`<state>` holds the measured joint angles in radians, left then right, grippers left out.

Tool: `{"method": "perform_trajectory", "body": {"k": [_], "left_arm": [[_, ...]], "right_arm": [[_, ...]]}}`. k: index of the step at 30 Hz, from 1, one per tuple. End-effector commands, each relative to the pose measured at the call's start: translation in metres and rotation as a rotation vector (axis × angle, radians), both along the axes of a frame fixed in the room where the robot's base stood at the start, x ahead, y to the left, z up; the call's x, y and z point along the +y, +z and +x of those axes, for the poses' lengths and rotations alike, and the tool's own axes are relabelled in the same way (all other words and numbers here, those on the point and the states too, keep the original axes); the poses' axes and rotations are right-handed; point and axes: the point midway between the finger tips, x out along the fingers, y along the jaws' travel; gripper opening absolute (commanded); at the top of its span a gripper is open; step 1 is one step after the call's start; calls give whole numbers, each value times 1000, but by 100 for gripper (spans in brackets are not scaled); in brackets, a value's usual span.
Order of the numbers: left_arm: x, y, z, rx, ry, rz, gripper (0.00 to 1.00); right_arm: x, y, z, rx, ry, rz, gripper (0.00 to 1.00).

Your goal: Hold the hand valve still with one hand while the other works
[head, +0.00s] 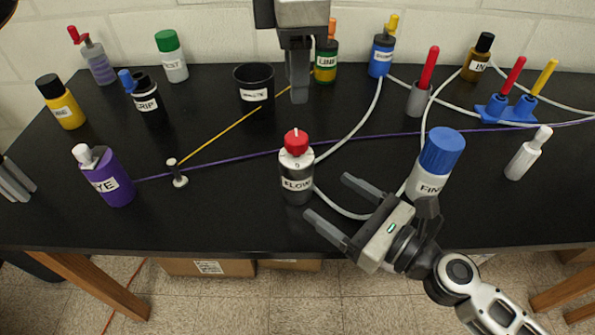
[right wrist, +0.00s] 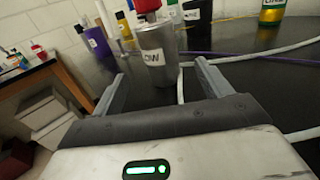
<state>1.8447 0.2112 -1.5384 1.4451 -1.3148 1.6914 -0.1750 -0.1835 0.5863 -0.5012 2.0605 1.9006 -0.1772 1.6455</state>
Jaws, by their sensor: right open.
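The hand valve is a grey cylinder labelled FLOW (head: 297,185) with a red knob (head: 296,142) on top, upright near the front middle of the table. Its grey body (right wrist: 156,50) also shows in the right wrist view, ahead of and between my fingers. My right gripper (head: 327,196) is open and empty, its fingertips just right of the valve and pointing at it. My left gripper (head: 299,92) hangs above the back of the table, behind the valve. Its fingers are seen edge-on, so its opening is hidden.
White tubes (head: 352,140) run from the valve to the right and back. A purple cord (head: 232,158) crosses behind it. A blue-capped bottle (head: 432,165) stands close to my right gripper. A black cup (head: 254,88) is near my left gripper.

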Motion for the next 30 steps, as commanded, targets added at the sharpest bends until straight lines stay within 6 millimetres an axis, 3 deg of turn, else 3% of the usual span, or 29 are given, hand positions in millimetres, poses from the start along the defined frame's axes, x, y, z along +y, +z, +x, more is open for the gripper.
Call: {"method": "perform_trajectory", "body": {"k": [18, 30], "left_arm": [[0, 0, 0, 0, 0, 0, 36], [0, 0, 0, 0, 0, 0, 36]], "right_arm": [[63, 1, 57, -3, 0, -1, 77], [69, -1, 62, 0, -1, -3, 77]]}}
